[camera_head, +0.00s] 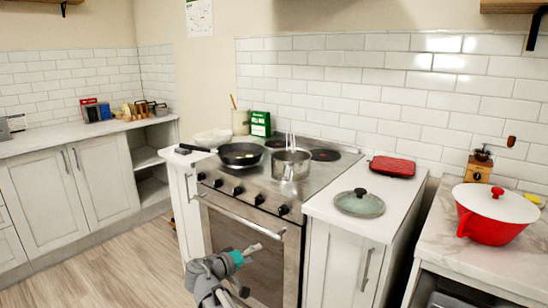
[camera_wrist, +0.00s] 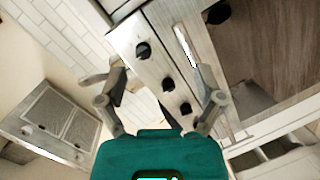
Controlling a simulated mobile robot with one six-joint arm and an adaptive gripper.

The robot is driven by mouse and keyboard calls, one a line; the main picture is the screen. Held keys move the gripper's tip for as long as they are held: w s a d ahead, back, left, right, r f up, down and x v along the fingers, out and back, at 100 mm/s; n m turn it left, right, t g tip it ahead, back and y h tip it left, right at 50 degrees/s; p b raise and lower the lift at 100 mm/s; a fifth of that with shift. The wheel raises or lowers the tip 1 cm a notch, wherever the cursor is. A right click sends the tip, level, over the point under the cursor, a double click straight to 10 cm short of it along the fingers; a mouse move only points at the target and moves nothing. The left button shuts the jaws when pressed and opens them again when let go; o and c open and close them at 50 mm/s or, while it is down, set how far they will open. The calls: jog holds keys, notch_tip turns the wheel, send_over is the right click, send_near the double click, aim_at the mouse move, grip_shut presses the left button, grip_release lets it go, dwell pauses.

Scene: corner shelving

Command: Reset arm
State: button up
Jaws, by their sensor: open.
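My gripper (camera_head: 250,268) is low in front of the oven door (camera_head: 252,258) in the head view, with its teal part showing. In the wrist view my gripper (camera_wrist: 158,78) has its two fingers spread apart, with nothing between them. The stove's knob panel (camera_wrist: 150,65) lies beyond the fingers, tilted in the picture. In the head view my arm comes in from the bottom edge, and most of it is out of frame.
A black frying pan (camera_head: 240,154) and a steel pot (camera_head: 291,164) stand on the stove. A glass lid (camera_head: 359,203) and a red item (camera_head: 392,166) lie on the counter beside it. A red pot (camera_head: 490,226) stands further right. The wooden floor (camera_head: 130,262) at left is clear.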

jog(key=s+d+f+m+g+y, duration=0.1)
jog(key=s+d+f+g+y, duration=0.2)
jog(key=d, duration=0.4)
jog(key=s+d+f+m+g+y, duration=0.1)
jog(key=s+d+f+g, duration=0.2)
jog(key=d+f, duration=0.3)
jog(key=s+d+f+m+g+y, duration=0.1)
jog(key=s+d+f+g+y, duration=0.2)
jog(key=d, duration=0.4)
jog(key=s+d+f+g+y, duration=0.2)
jog(key=s+d+f+y, duration=0.15)
jog(key=s, duration=0.35)
notch_tip(320, 180, up, 25)
jog(key=p, duration=2.4)
jog(key=shift+m, duration=0.3)
